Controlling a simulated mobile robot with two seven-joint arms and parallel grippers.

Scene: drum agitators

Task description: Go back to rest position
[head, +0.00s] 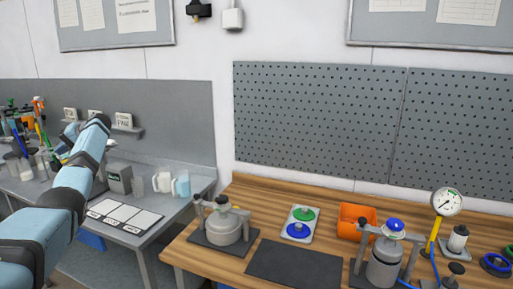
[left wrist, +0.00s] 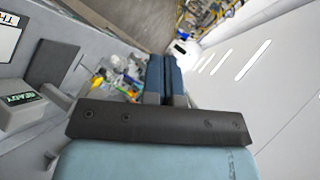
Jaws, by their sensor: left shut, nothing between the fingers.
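My left arm, light blue with dark joints, comes in from the left edge of the head view and reaches up over the left bench. My left gripper is partly hidden behind the forearm in that view. In the left wrist view the two blue fingers of my left gripper (left wrist: 164,62) lie side by side, shut with nothing between them. My right arm and right gripper are out of view.
The grey left bench carries colourful tools and lab ware, a white sheet (head: 124,215) and jugs (head: 181,186). The wooden bench holds a grey pot (head: 223,228), green and blue lids (head: 299,230), an orange bin (head: 352,213), a clamped vessel (head: 383,267) and a gauge (head: 447,202). A dark mat (head: 293,265) is bare.

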